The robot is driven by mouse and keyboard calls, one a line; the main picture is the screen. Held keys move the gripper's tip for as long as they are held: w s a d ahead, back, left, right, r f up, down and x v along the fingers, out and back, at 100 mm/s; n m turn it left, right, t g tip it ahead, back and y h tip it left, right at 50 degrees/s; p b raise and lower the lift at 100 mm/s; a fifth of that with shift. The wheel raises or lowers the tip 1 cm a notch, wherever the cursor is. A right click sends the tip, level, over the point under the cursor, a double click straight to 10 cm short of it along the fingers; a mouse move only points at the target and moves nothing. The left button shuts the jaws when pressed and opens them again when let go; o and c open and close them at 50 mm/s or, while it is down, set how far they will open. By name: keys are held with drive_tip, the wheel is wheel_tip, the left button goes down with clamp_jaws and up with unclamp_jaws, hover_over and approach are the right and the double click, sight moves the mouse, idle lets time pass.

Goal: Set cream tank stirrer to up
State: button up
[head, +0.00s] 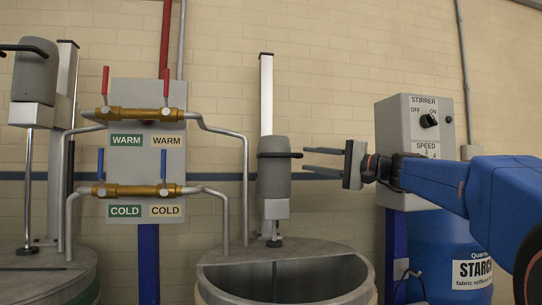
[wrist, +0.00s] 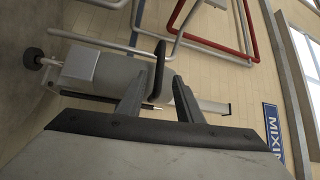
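The stirrer (head: 275,182) of the middle tank is a grey motor head low on a tall pale post, with much of the post bare above it. Its black handle bar (head: 279,155) sticks out sideways; it also shows in the wrist view (wrist: 159,70). The cream labels on the valve panel are on this tank's side. My gripper (head: 304,159) is open just right of the handle, fingers pointing left. In the wrist view my gripper (wrist: 158,82) has the handle between or just beyond its fingertips. Contact cannot be told.
The round open tank (head: 220,278) stands below the stirrer. A left stirrer (head: 35,75) sits high on its post. Valve pipes (head: 215,128) flank the middle stirrer on the left. A grey control box (head: 390,125) and blue starch barrel (head: 440,235) stand at right.

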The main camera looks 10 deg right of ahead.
drive_tip(key=x, duration=1.4)
drive_tip(key=shift+r, duration=0.1)
clamp_jaws()
